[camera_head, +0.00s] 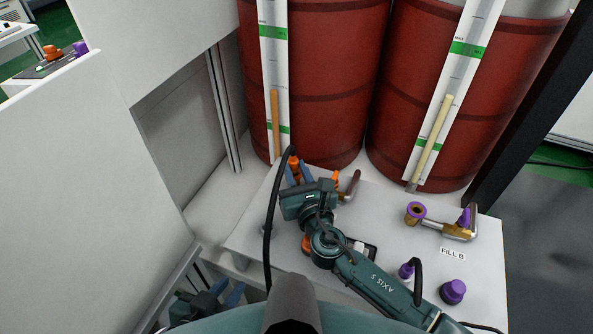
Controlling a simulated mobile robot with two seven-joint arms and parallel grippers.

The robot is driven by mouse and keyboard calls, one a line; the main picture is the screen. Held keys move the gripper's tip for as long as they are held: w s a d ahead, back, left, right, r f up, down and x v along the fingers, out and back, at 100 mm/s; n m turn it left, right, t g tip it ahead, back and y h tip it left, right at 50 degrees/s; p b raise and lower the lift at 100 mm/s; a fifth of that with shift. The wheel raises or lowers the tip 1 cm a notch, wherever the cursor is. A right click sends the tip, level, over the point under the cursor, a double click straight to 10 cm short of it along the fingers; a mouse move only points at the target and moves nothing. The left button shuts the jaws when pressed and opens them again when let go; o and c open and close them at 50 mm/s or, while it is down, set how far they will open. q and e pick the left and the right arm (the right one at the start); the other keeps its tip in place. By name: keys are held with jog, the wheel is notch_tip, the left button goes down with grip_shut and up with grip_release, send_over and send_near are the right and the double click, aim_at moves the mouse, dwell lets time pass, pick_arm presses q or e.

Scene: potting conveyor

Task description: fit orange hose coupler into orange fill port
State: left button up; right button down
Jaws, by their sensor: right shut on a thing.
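My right gripper (299,174) has blue fingers shut on the orange hose coupler (294,162), over the left part of the white bench. A black hose (270,215) arches from the coupler toward me. An orange part (336,176) and a metal lever (351,186) show just right of the gripper. The ring of the orange fill port is not visible; the gripper and wrist cover that area. I cannot tell whether the coupler touches the port. My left gripper (228,297) is low at the left, off the bench, its fingers partly visible.
Two red drums with level gauges stand behind the bench (480,262). The purple port (415,211) with its valve, a purple coupler (406,270) and a purple cap (453,291) are at right. An orange cap (306,244) is partly behind my wrist. A white wall (85,190) bounds the left.

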pick_arm(q)
jog(key=shift+f, duration=0.15)
jog(key=shift+r, duration=0.3)
dwell(0.5)
jog(key=shift+f, duration=0.1)
dwell(1.9)
jog(key=shift+f, duration=0.1)
jog(key=shift+r, duration=0.25)
dwell(2.1)
jog(key=shift+r+p, duration=0.3)
jog(key=shift+p, duration=0.2)
